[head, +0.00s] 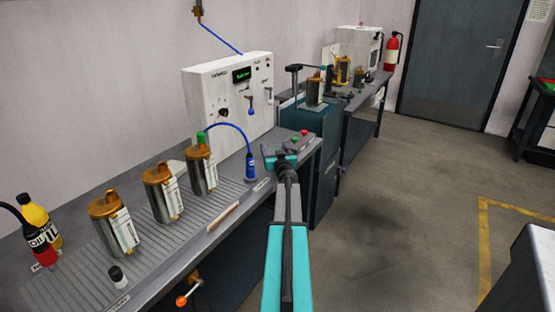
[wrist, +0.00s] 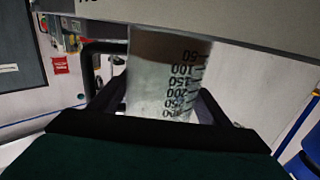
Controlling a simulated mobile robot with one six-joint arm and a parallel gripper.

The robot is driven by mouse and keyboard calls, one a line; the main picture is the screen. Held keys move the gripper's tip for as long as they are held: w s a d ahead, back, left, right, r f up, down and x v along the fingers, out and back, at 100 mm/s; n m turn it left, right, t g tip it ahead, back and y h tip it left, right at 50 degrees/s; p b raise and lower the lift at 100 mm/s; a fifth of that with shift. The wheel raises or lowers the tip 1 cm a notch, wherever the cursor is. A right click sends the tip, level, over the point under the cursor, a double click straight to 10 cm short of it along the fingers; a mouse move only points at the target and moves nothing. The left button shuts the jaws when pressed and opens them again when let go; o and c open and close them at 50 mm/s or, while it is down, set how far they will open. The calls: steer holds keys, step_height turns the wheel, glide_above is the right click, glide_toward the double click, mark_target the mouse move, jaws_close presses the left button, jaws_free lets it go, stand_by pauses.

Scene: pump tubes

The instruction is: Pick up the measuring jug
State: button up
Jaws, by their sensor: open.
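The measuring jug (wrist: 160,70) is close in front of my gripper in the wrist view. It is pale and clear, with black graduation marks and numbers down its right side. A black loop (wrist: 92,62) at its left looks like its handle. My gripper (wrist: 165,100) is open, with one dark finger at each side of the jug's body. I cannot tell whether either finger touches it. In the head view my gripper (head: 280,160) is over the right end of the near bench; I cannot make out the jug there.
The near bench (head: 215,226) holds several metal pump canisters (head: 162,193), a blue bottle (head: 250,166) with a tube, and yellow and black bottles at the left. A white control panel (head: 230,95) stands behind. A dark cabinet (head: 312,125) adjoins the bench. Open floor lies right.

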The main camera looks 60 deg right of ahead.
steer(key=c, duration=0.8)
steer(key=shift+r, duration=0.1)
steer(key=shift+r, duration=0.45)
steer(key=s+a+r+p, duration=0.1)
steer(key=s, duration=0.4)
steer(key=s+a+r+p, duration=0.1)
steer(key=s+a, duration=0.1)
steer(key=s, duration=0.3)
steer(key=s+a+r+p, duration=0.1)
steer(key=s+r, duration=0.1)
steer(key=s, duration=0.3)
steer(key=shift+s+a, duration=0.2)
steer(key=shift+a, duration=0.15)
